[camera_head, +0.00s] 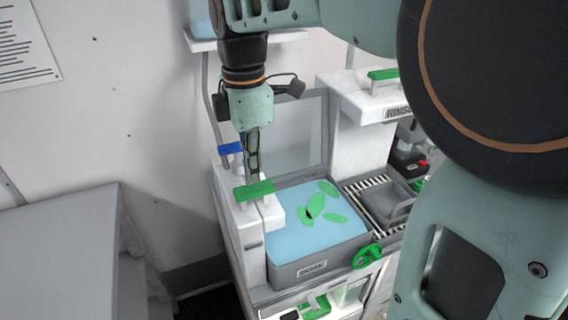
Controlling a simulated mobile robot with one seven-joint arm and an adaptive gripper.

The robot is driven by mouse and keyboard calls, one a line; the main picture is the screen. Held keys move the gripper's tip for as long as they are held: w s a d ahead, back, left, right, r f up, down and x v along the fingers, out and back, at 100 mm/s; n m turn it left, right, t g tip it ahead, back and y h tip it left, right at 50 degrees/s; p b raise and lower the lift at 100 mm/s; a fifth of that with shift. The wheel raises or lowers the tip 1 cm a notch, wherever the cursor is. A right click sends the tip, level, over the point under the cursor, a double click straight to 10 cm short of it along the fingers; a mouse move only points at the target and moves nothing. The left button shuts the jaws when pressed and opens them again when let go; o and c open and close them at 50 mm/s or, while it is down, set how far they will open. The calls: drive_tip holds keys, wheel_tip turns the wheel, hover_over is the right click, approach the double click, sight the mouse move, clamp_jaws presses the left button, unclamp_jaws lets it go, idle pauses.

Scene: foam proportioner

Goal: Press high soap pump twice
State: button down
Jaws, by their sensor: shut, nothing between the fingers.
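White dispenser posts (240,228) stand at the left edge of a basin. One has a green bar-shaped top (254,190), and a blue top (230,148) shows behind it to the left. I cannot read which is the high soap pump. My gripper (253,170) points straight down with its fingers together and empty. Its tips are just above or at the green top; I cannot tell whether they touch. The blue top is beside the fingers on the left.
The grey basin (318,266) holds light-blue liquid with green leaf shapes. A white unit marked RINSE (386,104) with a green handle (383,74) stands behind right, near a slatted rack (372,184). A green wheel (366,256) sticks out in front. A grey counter (65,250) stands left. My arm hides the right side.

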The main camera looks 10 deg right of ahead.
sight(254, 187)
drive_tip(key=shift+f, duration=0.15)
idle(0.3)
drive_tip(key=shift+f+b, duration=1.45)
drive_tip(key=shift+f, duration=0.7)
drive_tip(key=shift+r, duration=0.1)
drive_tip(key=shift+r+p, duration=2.05)
drive_tip(key=shift+r, duration=0.2)
wheel_tip(254, 187, up, 6)
drive_tip(key=p, duration=0.5)
drive_tip(key=shift+f, duration=0.1)
